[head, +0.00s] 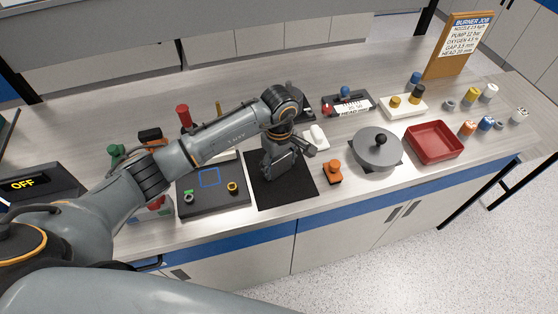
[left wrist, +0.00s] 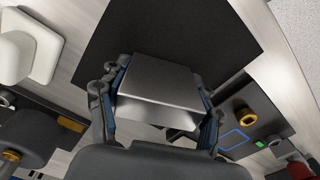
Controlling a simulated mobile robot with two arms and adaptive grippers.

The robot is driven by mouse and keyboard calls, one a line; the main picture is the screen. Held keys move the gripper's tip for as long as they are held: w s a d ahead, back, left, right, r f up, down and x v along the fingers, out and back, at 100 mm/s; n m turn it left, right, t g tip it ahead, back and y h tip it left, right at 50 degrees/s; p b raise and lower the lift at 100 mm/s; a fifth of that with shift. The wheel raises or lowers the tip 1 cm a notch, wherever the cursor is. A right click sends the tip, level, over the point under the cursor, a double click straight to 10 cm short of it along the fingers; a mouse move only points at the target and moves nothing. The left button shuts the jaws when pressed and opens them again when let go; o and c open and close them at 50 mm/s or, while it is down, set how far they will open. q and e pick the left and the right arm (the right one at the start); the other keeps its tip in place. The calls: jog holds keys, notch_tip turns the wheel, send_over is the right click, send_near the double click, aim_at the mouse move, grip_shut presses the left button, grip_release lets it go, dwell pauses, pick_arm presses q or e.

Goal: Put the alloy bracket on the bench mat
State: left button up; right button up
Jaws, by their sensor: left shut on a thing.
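The alloy bracket (left wrist: 160,88), a grey metal piece, is between the fingers of my left gripper (left wrist: 158,108) in the left wrist view. The gripper is shut on it. In the head view my left gripper (head: 280,168) points down over the black bench mat (head: 292,191); the arm and gripper hide most of the bracket there. The mat also shows behind the bracket in the left wrist view (left wrist: 185,32). I cannot tell whether the bracket touches the mat. My right gripper is not in view.
A dark tray (head: 222,204) with a blue square outline and small rings lies left of the mat. An orange item (head: 332,173), a grey lidded pan (head: 377,150) and a red tray (head: 435,142) stand to the right. A white object (head: 318,137) is behind the mat.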

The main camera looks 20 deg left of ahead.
pick_arm(q)
jog(key=shift+f, duration=0.2)
jog(key=o, duration=1.7)
jog(key=shift+c, duration=0.2)
jog(key=shift+r, duration=0.15)
jog(key=shift+r, duration=0.2)
notch_tip(320, 180, up, 11)
jog(key=b, duration=0.4)
jog(key=shift+r, duration=0.35)
